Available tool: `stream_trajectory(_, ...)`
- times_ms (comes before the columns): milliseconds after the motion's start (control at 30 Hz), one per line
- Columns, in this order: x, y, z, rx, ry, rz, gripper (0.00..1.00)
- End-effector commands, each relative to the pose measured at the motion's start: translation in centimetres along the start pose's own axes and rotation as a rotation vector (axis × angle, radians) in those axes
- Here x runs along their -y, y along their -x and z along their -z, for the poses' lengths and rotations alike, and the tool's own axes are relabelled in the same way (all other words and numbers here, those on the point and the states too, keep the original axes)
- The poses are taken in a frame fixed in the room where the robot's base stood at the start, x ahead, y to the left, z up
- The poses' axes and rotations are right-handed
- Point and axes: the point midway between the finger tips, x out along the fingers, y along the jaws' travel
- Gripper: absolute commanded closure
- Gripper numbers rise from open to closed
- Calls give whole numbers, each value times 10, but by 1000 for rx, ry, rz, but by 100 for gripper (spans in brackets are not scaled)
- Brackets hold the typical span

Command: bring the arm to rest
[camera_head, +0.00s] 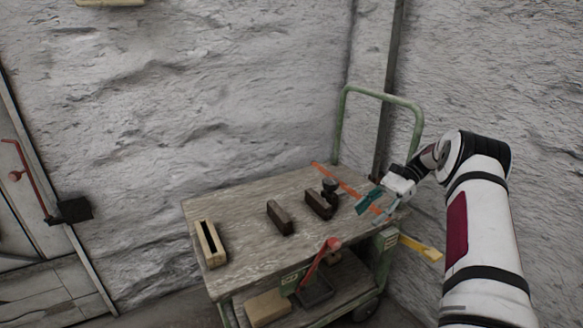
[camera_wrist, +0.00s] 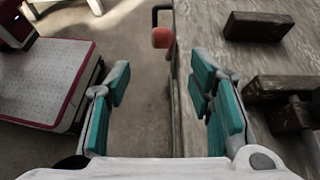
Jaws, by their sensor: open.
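My gripper (camera_head: 372,200) is at the right end of the cart's top, seen in the head view, with my arm reaching in from the right. In the wrist view, its teal fingers (camera_wrist: 161,105) are spread wide apart with nothing between them. The left finger shows over the floor and the right finger over the edge of the wooden top. My arm is bent at the elbow and still stretched out over the cart's right end.
The wooden cart (camera_head: 245,205) carries a slotted block (camera_head: 211,244), a dark block (camera_head: 280,217) and a dark block with a knob (camera_head: 318,205). A red-knobbed lever (camera_head: 318,262) stands at its front. A green handle (camera_head: 378,95) rises behind. Rough walls stand close behind and right.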

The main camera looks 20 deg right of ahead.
Motion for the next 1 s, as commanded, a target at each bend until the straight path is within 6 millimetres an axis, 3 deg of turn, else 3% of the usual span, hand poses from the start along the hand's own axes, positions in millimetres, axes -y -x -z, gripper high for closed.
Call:
stream_trajectory(133, 1, 0, -6, -10, 9, -7, 52)
stream_trajectory(233, 4, -1, -27, -43, 39, -29, 52)
stream_trajectory(367, 5, -7, -74, -121, 107, -86, 52)
stream_trajectory(567, -8, -23, -153, -256, 238, -184, 52)
stream_trajectory(767, -38, -46, -222, -383, 375, -277, 52)
stream_trajectory(1000, -92, -76, -288, -525, 551, -382, 52)
